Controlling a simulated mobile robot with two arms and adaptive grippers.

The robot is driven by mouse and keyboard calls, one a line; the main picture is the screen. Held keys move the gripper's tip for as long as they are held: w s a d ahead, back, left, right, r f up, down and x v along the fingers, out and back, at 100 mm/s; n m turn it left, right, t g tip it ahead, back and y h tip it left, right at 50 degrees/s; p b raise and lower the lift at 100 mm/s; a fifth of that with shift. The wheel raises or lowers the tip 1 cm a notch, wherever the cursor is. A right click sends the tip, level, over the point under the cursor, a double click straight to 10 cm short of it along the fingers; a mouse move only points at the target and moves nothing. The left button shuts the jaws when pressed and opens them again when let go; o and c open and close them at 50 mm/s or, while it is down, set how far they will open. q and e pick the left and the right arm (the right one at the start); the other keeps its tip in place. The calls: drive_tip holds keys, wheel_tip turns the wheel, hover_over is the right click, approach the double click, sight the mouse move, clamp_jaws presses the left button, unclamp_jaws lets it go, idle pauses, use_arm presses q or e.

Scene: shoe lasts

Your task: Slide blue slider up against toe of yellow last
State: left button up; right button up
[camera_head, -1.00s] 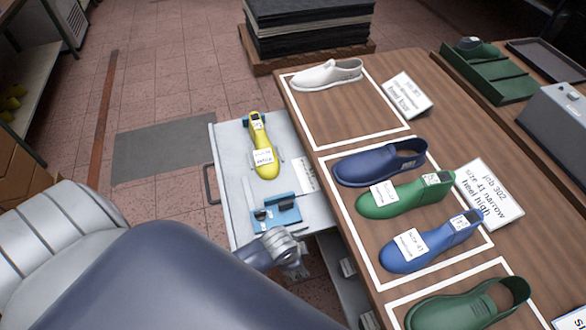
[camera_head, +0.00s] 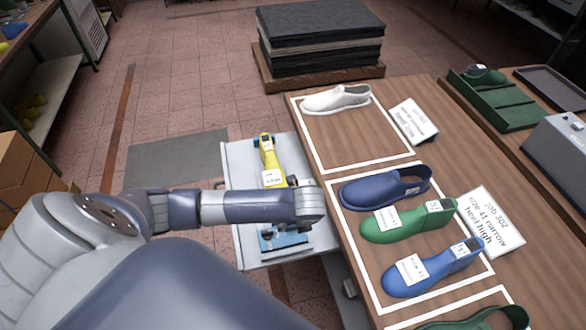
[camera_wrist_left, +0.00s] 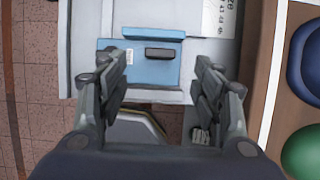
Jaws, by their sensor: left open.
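The yellow last (camera_head: 269,162) lies on the pale grey pull-out board (camera_head: 236,165), its toe toward the blue slider. The blue slider (camera_head: 284,239) sits lower on the same board, partly hidden by my left arm in the head view. In the left wrist view the blue slider (camera_wrist_left: 140,65) shows a raised far edge, a dark handle and a small white label. My left gripper (camera_wrist_left: 160,75) is open, with its fingers on either side of the slider's near part in the picture. Contact is not visible. My right gripper is not in view.
A wooden table (camera_head: 385,150) on the right holds several shoes, a green last (camera_head: 405,222), a blue last (camera_head: 430,272) and cards. A stack of dark sheets (camera_head: 318,40) stands behind. An open drawer area lies below the board.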

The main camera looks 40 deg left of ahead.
use_arm(q)
drive_tip(key=x, duration=0.8)
drive_tip(key=shift+f+p, duration=0.1)
drive_tip(key=shift+p, duration=0.25)
